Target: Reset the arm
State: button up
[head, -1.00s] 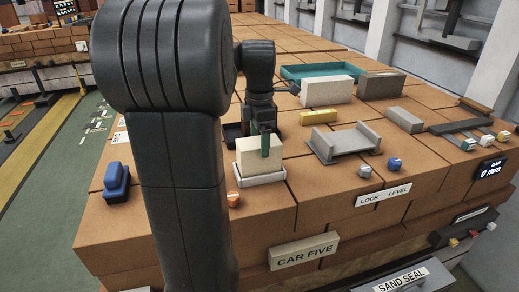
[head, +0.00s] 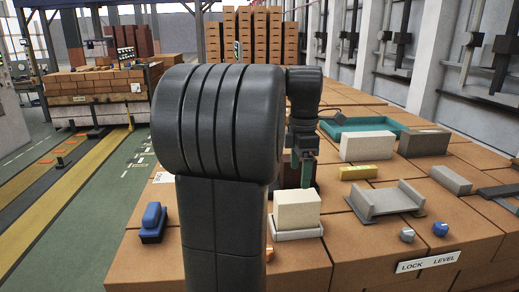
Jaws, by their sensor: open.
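My gripper (head: 300,172) hangs over the brick surface just behind a cream block (head: 298,211). A green finger shows clearly; the other side is partly hidden by my arm. The gripper is open, with nothing seen between its fingers. The cream block sits upright in a shallow white tray (head: 299,236). The big dark joint of my arm fills the middle of the view and hides part of the surface.
A grey channel-shaped holder (head: 385,204), a yellow bar (head: 358,172), pale block (head: 367,148), grey block (head: 451,180), brown-grey block (head: 424,143) and teal tray (head: 363,127) lie to the right. A blue block-shaped piece (head: 152,222) and knobs (head: 440,229) stand near the front edge.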

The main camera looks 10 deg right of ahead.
aim_at(298, 195)
notch_tip(298, 195, down, 11)
jog(key=shift+f, duration=0.15)
jog(key=shift+r, duration=1.7)
